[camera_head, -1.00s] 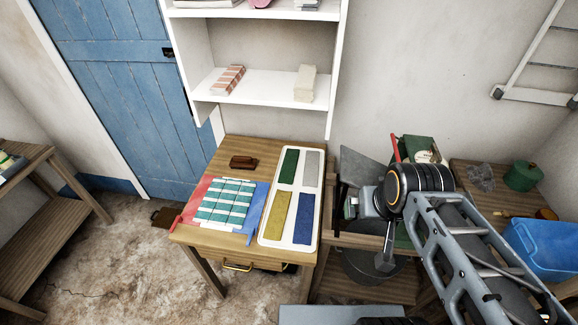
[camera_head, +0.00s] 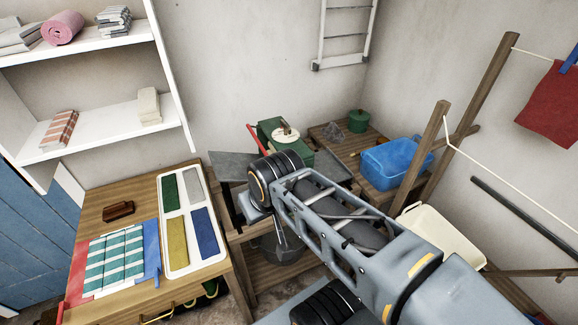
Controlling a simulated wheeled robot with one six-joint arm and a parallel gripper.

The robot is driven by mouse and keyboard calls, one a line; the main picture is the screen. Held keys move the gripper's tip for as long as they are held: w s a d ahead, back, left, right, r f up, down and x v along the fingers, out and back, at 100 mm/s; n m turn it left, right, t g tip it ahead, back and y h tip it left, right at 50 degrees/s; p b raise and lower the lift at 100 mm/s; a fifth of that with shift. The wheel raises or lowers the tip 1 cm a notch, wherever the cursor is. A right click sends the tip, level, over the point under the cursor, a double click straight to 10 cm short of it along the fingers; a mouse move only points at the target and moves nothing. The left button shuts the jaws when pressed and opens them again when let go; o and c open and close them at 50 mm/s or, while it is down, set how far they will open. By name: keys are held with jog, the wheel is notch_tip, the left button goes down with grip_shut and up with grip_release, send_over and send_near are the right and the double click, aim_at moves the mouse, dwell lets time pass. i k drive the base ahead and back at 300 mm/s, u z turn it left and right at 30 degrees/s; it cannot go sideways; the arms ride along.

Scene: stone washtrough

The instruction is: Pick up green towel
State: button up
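A green strip (camera_head: 171,192), flat like cloth, lies in the upper left compartment of a white tray (camera_head: 193,268) on a wooden table. Grey (camera_head: 193,185), yellow (camera_head: 177,241) and blue (camera_head: 206,231) strips lie in the other compartments. I cannot tell which green thing is the towel. My gripper (camera_head: 283,240) hangs below the end of my arm, right of the tray and apart from it. Its fingers are too small to read.
A brown block (camera_head: 118,211) lies on the table (camera_head: 95,200). Shelves (camera_head: 85,45) with folded cloths hang above. A green box (camera_head: 297,155) stands behind my arm. A blue tub (camera_head: 392,163), a cream basin (camera_head: 442,235) and wooden posts are at the right.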

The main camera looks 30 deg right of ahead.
aim_at(171, 202)
jog(key=z, duration=0.4)
jog(key=i, duration=0.15)
jog(key=u, duration=0.2)
jog(key=k, duration=1.25)
jog(key=u, duration=1.25)
jog(key=i, duration=1.6)
jog(key=z, duration=1.05)
jog(key=i, duration=0.35)
jog(key=z, duration=0.25)
